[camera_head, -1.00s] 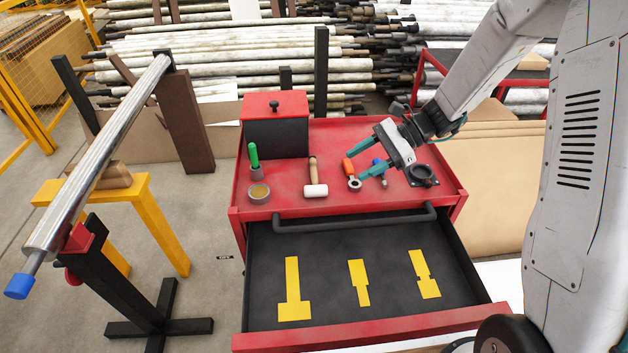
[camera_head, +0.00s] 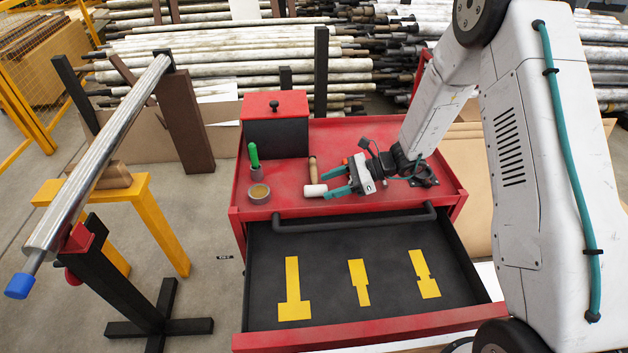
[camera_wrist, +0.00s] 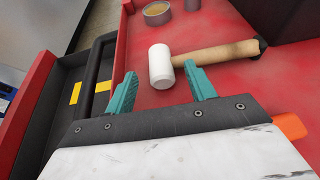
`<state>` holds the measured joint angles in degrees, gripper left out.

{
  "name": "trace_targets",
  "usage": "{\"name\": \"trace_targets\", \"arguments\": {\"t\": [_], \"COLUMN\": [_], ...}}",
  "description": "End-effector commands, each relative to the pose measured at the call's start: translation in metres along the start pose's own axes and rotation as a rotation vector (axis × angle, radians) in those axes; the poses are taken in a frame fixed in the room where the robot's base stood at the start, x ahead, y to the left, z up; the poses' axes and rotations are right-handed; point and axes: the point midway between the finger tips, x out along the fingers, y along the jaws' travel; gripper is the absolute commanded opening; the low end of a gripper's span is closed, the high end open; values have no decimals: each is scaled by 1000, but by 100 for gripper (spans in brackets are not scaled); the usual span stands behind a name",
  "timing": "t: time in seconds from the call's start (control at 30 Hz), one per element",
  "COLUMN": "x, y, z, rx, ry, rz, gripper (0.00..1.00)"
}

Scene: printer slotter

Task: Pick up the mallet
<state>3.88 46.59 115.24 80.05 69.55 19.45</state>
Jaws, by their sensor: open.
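The mallet lies on the red cart top, with a white head (camera_head: 315,190) and a light wooden handle (camera_head: 313,168). In the wrist view the white head (camera_wrist: 161,66) lies ahead of the fingertips, and the wooden handle (camera_wrist: 220,55) runs off to the right. My gripper (camera_head: 326,182) is open, with teal fingers just right of the mallet in the head view. In the wrist view my gripper (camera_wrist: 161,80) has the head ahead of the gap between its fingers. I cannot tell whether a finger touches the mallet.
An orange-handled tool (camera_wrist: 290,125) is beside my gripper, mostly hidden in the head view. A green-handled tool (camera_head: 254,155) and a round tin (camera_head: 259,193) stand left of the mallet. A black box (camera_head: 276,137) stands behind. The open drawer (camera_head: 330,250) has yellow tool-shaped cutouts.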

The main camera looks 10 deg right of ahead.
Motion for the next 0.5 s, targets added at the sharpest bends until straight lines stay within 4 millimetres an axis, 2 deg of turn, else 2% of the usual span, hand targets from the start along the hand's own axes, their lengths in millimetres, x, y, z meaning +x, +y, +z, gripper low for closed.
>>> {"name": "trace_targets", "arguments": {"t": [0.23,0.27,0.43,0.5], "x": [5,5,4,4], "y": [0,0,0,0], "z": [0,0,0,0], "rx": [0,0,0,-1], "ry": [0,0,0,0], "rz": [0,0,0,-1], "gripper": [55,49,2,0]}}
